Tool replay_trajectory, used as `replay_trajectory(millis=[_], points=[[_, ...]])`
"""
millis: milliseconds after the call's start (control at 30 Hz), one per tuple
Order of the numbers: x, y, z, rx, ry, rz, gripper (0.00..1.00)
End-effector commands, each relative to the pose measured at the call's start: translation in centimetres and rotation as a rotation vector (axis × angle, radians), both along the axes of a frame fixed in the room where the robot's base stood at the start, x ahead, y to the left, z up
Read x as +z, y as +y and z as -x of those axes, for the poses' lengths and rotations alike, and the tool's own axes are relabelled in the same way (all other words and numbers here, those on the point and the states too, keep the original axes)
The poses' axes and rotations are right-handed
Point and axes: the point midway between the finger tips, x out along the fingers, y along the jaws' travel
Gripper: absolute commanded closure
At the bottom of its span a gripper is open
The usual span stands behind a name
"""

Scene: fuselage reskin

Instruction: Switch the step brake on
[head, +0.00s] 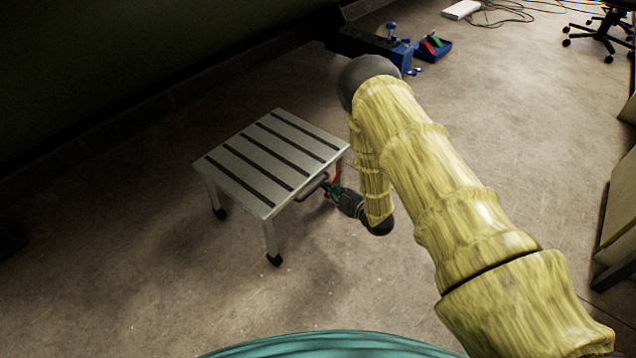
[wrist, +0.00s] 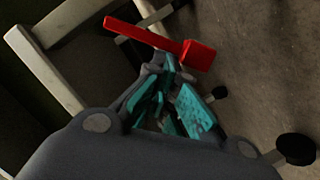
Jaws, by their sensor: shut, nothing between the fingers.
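The step (head: 262,160) is a small grey stool with dark strips on its top, standing on the floor left of my arm. Its brake lever (wrist: 150,37) is a red bar with a red block at its right end, in the upper middle of the wrist view. A bit of the red lever also shows in the head view (head: 333,178), beside the step's right side. My gripper (head: 323,189) has teal fingers and is at the right edge of the step. In the wrist view my gripper (wrist: 172,85) is shut and empty, close below the red lever; whether they touch is unclear.
Blue equipment (head: 370,42) and a blue box with red and green items (head: 433,46) stand on the floor behind. A white box with cables (head: 461,9) and a wheeled chair (head: 600,30) are at the back right. Floor in front of the step is clear.

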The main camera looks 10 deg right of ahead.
Motion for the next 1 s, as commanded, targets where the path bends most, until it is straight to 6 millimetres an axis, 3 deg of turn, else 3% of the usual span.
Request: replay_trajectory(millis=[133, 1000], points=[[-0.4, -1.8, 0.4, -0.021, -0.017, 0.022, 1.0], [-1.1, -1.8, 0.6, -0.019, -0.013, 0.021, 1.0]])
